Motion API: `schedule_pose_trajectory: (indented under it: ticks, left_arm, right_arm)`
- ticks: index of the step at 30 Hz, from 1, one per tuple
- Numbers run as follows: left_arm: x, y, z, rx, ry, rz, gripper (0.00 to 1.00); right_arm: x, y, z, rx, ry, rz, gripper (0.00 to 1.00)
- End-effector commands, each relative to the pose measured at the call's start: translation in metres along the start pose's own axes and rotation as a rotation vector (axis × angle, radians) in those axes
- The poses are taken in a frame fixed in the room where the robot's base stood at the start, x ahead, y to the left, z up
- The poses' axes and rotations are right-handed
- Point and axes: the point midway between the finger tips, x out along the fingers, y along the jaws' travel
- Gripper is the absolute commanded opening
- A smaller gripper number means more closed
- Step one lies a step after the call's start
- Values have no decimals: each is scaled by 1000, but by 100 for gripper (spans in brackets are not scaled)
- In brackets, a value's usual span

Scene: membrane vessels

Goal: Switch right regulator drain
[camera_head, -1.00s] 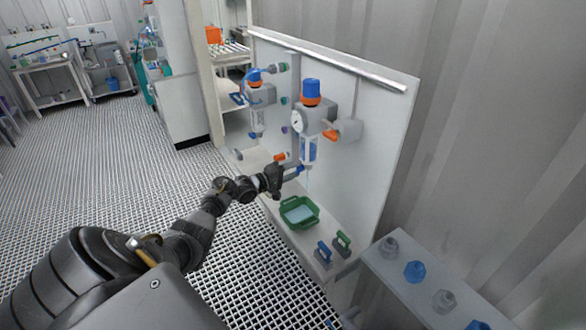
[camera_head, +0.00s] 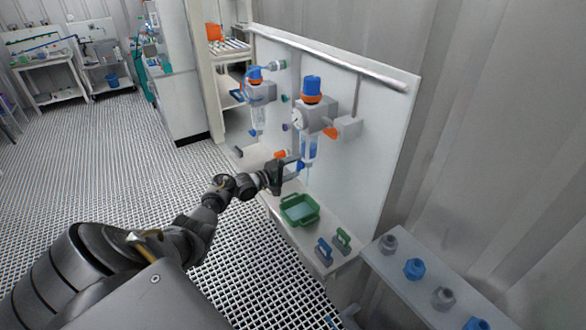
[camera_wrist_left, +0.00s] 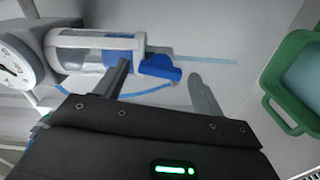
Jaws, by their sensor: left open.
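The right regulator (camera_head: 314,118) is mounted on the white panel, with an orange and blue knob on top and a round gauge on its left side. Its clear bowl with blue liquid (camera_head: 309,150) hangs below; in the left wrist view the bowl (camera_wrist_left: 95,52) lies sideways. The blue drain (camera_wrist_left: 159,68) sits at the bowl's lower end, with a thin pale-blue stream leaving it. My left gripper (camera_head: 292,169) is at the drain. In the left wrist view the open gripper's fingers (camera_wrist_left: 160,82) stand either side of the drain, apart from each other. My right gripper is out of view.
A green tray (camera_head: 299,210) with pale liquid sits on the ledge below. Blue (camera_head: 324,249) and green (camera_head: 342,240) handled pieces stand beside it. A second regulator (camera_head: 259,92) is farther left. A shelf at right holds several grey and blue fittings (camera_head: 414,268).

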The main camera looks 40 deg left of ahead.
Motion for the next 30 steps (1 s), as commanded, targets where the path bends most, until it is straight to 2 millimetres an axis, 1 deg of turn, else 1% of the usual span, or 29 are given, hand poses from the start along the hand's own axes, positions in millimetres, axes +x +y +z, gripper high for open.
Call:
schedule_pose_trajectory:
  ticks: [5, 8, 11, 18, 21, 25, 30]
  left_arm:
    - [-2, 0, 0, 1, -1, 0, 69]
    - [-10, -1, 0, 1, -1, -1, 69]
    - [-26, -1, 1, 1, -1, -3, 69]
    - [-75, -3, 0, 1, 0, -3, 69]
    - [-90, -2, 0, 2, 0, -2, 69]
    - [-103, -1, 0, 0, 0, -1, 69]
    - [-109, 0, 0, 1, 0, 0, 69]
  right_arm:
    - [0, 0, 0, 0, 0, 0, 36]
    - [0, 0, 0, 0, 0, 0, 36]
    - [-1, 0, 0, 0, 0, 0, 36]
    - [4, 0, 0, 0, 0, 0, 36]
    - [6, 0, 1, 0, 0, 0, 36]
    - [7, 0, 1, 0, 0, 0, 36]
    - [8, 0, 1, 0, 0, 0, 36]
